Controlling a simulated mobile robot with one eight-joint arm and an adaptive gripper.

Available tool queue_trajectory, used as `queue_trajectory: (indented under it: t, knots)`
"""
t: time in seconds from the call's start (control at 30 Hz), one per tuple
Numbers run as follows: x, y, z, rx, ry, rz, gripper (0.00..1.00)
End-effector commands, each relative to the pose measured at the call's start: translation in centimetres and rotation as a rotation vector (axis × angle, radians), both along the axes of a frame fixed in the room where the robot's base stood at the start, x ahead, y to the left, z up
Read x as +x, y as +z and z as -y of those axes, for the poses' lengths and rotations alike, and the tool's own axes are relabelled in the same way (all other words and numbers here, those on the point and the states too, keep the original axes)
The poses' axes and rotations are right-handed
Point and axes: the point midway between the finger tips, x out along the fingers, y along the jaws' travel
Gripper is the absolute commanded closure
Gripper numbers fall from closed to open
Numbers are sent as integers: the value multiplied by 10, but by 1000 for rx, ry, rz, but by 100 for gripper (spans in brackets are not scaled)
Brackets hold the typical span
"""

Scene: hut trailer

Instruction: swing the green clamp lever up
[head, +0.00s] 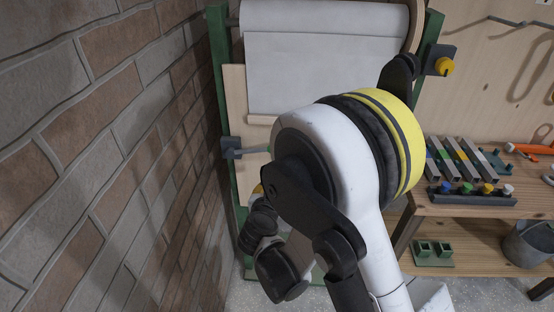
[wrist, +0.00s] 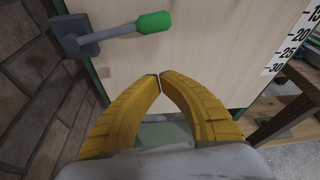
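The clamp lever has a green grip (wrist: 154,22) on a grey rod that runs from a dark grey block (wrist: 75,36) at upper left in the wrist view. The rod points right, slightly upward in that view. In the head view my arm hides most of the gripper.
A pale board (wrist: 220,50) with a scale strip lies behind the lever. A brick wall (head: 90,130) runs close on the left. A yellow knob (head: 444,66) is on the right post. A wooden bench (head: 470,206) with tools and a bucket (head: 528,243) stand at right.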

Motion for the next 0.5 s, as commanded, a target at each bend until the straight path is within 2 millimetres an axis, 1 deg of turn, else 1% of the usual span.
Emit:
queue_trajectory:
  t: [0.17, 0.27, 0.37, 0.5]
  knots:
    - [5, -1, 0, -1, 0, 1, 100]
    - [16, -5, 2, -1, -3, 1, 100]
    - [33, -12, 3, -3, -1, 1, 100]
    - [62, -24, 5, -2, -2, 1, 100]
